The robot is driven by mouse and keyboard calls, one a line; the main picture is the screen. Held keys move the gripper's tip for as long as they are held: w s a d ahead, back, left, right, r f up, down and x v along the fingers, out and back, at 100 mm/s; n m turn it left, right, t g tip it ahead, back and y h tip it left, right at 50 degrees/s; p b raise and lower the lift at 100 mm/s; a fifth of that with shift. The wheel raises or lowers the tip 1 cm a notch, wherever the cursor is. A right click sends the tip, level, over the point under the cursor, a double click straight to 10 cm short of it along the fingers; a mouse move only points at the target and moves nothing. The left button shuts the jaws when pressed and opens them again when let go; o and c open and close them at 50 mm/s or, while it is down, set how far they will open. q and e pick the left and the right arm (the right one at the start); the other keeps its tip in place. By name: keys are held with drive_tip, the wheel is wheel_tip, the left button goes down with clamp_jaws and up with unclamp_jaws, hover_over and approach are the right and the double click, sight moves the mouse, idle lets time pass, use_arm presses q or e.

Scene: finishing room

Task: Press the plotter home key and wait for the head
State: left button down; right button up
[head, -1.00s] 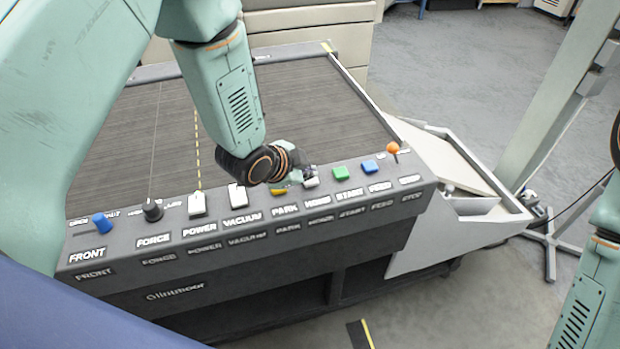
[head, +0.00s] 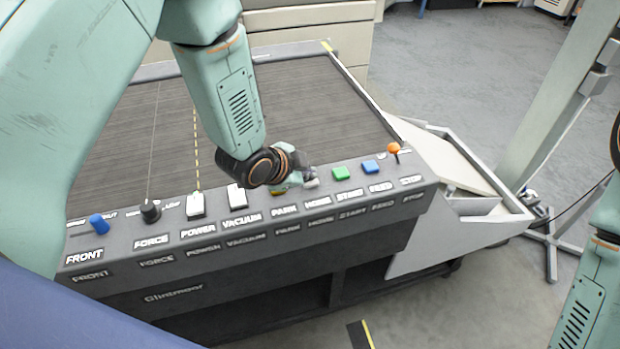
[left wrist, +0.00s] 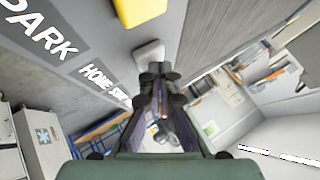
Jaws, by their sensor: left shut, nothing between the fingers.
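The plotter's sloped front panel (head: 240,262) carries a row of labelled keys. The pale home key (head: 311,184) sits above the HOME label, between the yellow park key and the green start key. My left gripper (head: 307,175) is shut and empty, with its tips right at the home key and partly covering it in the head view. In the left wrist view the shut fingertips (left wrist: 158,70) overlap the near edge of the home key (left wrist: 148,50). I cannot tell whether they touch it or whether it is pressed. My right gripper is out of view. No plotter head is clearly visible.
The yellow park key (left wrist: 140,10) is close beside the fingers. The green start key (head: 340,173), blue feed key (head: 373,166) and orange stop knob (head: 394,148) stand to the right. The dark plotter bed (head: 310,105) behind is clear.

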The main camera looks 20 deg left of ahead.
use_arm(q)
drive_tip(key=shift+s+f, duration=0.1)
drive_tip(key=shift+s, duration=0.1)
drive_tip(key=shift+w+f, duration=0.15)
drive_tip(key=shift+f, duration=0.05)
drive_tip(key=shift+r, duration=0.25)
drive_tip(key=shift+w+r+p, duration=0.2)
drive_tip(key=shift+r+p, duration=0.3)
drive_tip(key=shift+r, duration=0.2)
drive_tip(key=shift+s, duration=0.1)
